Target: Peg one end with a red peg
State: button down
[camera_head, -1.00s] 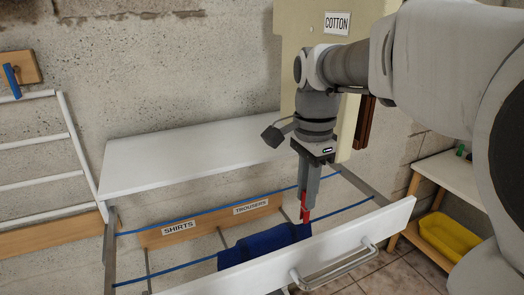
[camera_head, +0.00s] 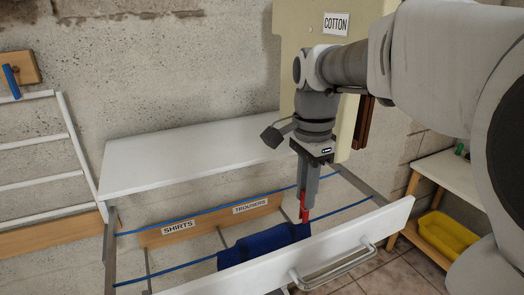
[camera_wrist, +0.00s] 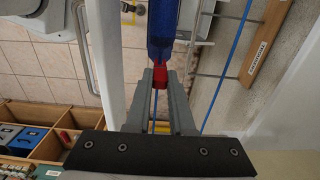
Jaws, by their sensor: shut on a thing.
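My gripper (camera_head: 304,212) points down over the pulled-out drying rack and is shut on a red peg (camera_wrist: 160,76). A dark blue cloth (camera_head: 262,243) hangs over the front blue line (camera_head: 345,208). The peg is at the right end of the cloth in the head view. In the wrist view the peg meets the end of the cloth (camera_wrist: 162,28), between my fingertips. I cannot tell whether the peg's jaws grip the cloth and line.
A white front panel with a handle (camera_head: 338,265) stands close in front of the line. Behind are a second blue line (camera_head: 215,210) and a board labelled SHIRTS and TROUSERS (camera_head: 208,221). A white shelf (camera_head: 190,155) lies above. A yellow tub (camera_head: 448,235) is at right.

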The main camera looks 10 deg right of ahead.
aim_at(304, 210)
jog(key=shift+f+b, duration=1.35)
jog(key=shift+f, duration=0.5)
jog(key=c, duration=0.7)
grip_release()
jog(key=shift+o, duration=0.2)
jog(key=o, duration=0.4)
jog(key=shift+o, duration=0.2)
jog(key=shift+r, duration=0.2)
notch_tip(304, 210, up, 5)
jog(key=p, duration=0.4)
jog(key=shift+p, duration=0.3)
jog(key=shift+f, duration=0.15)
